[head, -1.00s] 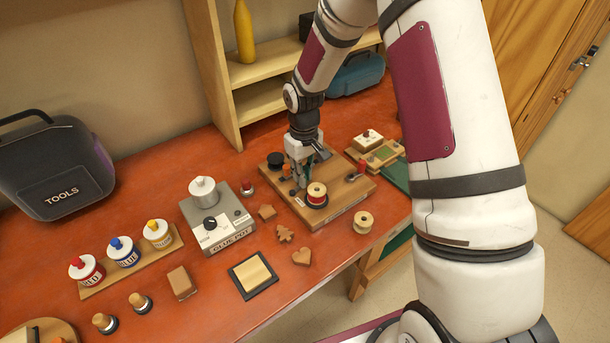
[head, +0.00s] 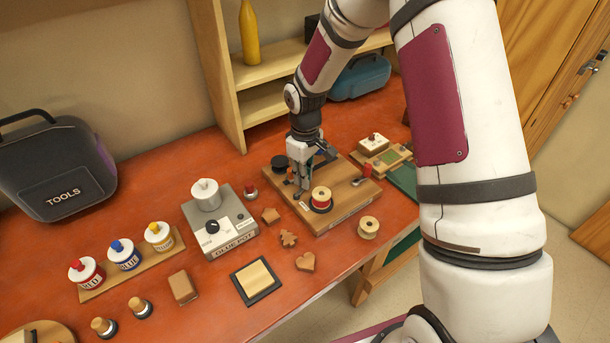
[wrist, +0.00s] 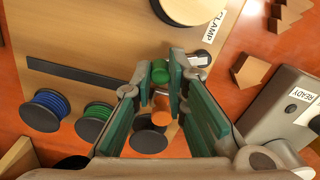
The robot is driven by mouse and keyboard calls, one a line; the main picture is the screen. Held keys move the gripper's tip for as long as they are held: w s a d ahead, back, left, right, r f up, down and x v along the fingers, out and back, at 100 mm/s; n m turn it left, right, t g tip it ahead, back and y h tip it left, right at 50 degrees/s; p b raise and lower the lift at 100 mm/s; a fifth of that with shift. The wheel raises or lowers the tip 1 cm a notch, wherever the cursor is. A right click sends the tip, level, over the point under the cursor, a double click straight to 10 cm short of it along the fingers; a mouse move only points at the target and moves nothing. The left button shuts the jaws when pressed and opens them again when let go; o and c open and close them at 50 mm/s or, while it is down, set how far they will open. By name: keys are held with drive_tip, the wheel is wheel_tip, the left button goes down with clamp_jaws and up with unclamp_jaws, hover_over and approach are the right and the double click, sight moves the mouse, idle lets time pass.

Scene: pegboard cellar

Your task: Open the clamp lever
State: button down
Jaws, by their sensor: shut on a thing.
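A wooden fixture board (head: 345,190) stands near the right end of the red bench. The CLAMP label (wrist: 213,27) lies just beyond the fingertips. The fingers hide part of the lever, so its angle is hard to tell.
A red-knobbed lever (head: 366,171) stands to the right. The glue pot unit (head: 222,229) is on the left. Blue (wrist: 47,109) and green (wrist: 95,122) reels show in the wrist view.

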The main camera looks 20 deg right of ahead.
drive_tip(key=c, duration=1.6)
unclamp_jaws()
drive_tip(key=shift+a, duration=0.1)
drive_tip(key=shift+o, duration=0.2)
wheel_tip(320, 180, up, 12)
drive_tip(key=s+d+r+m+t, duration=0.1)
drive_tip(key=s+r+m+t, duration=0.15)
drive_tip(key=s+r, duration=1)
drive_tip(key=s+r+m+t, duration=0.1)
drive_tip(key=s+r+m, duration=0.1)
drive_tip(key=s, duration=0.5)
drive_tip(key=s+r+m+t, duration=0.2)
drive_tip(key=s+r, duration=0.2)
drive_tip(key=s, duration=0.3)
drive_tip(key=shift+s+d+r, duration=0.15)
drive_tip(key=shift+s+r, duration=0.2)
